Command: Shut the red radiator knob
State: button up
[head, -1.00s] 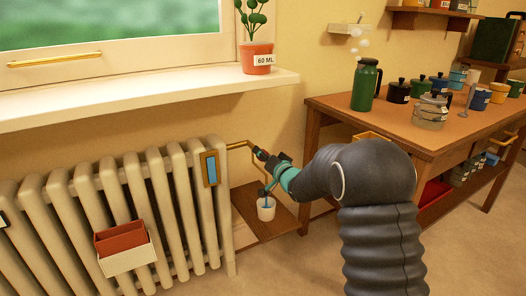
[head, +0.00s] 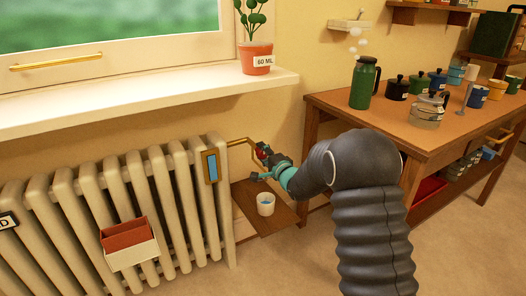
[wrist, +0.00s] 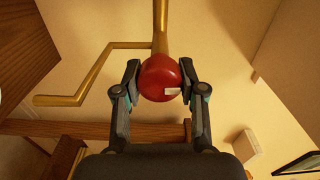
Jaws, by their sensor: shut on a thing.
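The red radiator knob (wrist: 160,78) is round, with a small white mark on its lower right, and sits on a brass pipe (wrist: 103,47). My gripper (wrist: 160,82) has one finger on each side of the knob and is shut on it. In the head view my gripper (head: 268,160) is beside the radiator's right end, where a little of the red knob (head: 262,150) shows. The cream radiator (head: 110,205) stands under the window sill.
The cup stands on a low wooden board (head: 250,225). A brass-framed blue gauge (head: 210,167) is on the radiator's end, and a red and white box (head: 130,250) hangs on its front. The wooden table (head: 370,112) with pots is close on the right.

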jog(key=shift+d+m, duration=0.1)
jog(key=shift+m, duration=0.3)
jog(key=o, duration=1.1)
jog(key=v, duration=1.2)
